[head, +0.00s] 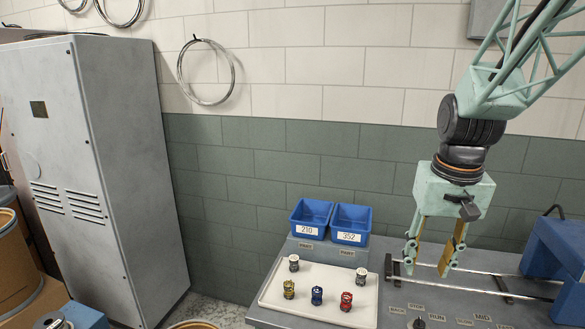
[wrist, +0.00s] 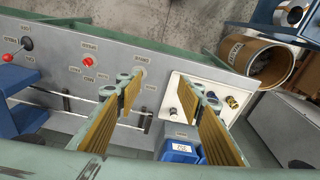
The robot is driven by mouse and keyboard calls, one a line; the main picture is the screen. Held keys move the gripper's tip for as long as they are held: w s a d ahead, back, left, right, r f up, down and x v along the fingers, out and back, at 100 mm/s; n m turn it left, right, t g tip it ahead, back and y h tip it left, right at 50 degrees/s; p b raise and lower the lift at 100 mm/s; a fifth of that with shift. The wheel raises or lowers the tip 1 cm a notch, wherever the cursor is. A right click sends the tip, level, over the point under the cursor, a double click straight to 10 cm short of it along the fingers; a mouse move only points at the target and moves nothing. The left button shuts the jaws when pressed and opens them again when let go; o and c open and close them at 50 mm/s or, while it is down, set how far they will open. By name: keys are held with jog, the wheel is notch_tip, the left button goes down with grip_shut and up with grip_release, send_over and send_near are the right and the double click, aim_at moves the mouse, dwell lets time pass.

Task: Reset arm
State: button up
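My gripper (head: 433,262) hangs above the right part of the machine's grey top in the head view, over the rails. Its two fingers with tan pads are spread apart and nothing is between them. In the wrist view my gripper (wrist: 158,108) shows the same two padded fingers with a wide gap, and the grey panel below. The arm rises to the upper right in the head view.
A white tray (head: 272,293) holds several small spools, including a red one (head: 346,301) and a blue one (head: 317,296). Blue bins (head: 311,218) (head: 350,223) stand behind it. A blue block (head: 555,250) is at right. A grey cabinet (head: 120,150) stands left.

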jog(key=s+a+r, duration=0.3)
jog(key=s, duration=0.6)
jog(key=s+a+r+n+t, duration=0.1)
jog(key=s+a+r, duration=0.2)
jog(key=s, duration=0.7)
jog(key=s+a+r+n+t, duration=0.1)
jog(key=s+a+r, duration=0.2)
jog(key=s, duration=0.6)
jog(key=shift+v, duration=0.9)
jog(key=shift+a+f, duration=0.1)
jog(key=shift+f, duration=0.05)
jog(key=shift+f+b, duration=2.15)
jog(key=shift+b, duration=0.1)
notch_tip(320, 180, down, 9)
jog(key=b, duration=0.8)
jog(key=shift+b, duration=0.35)
jog(key=shift+r, duration=0.15)
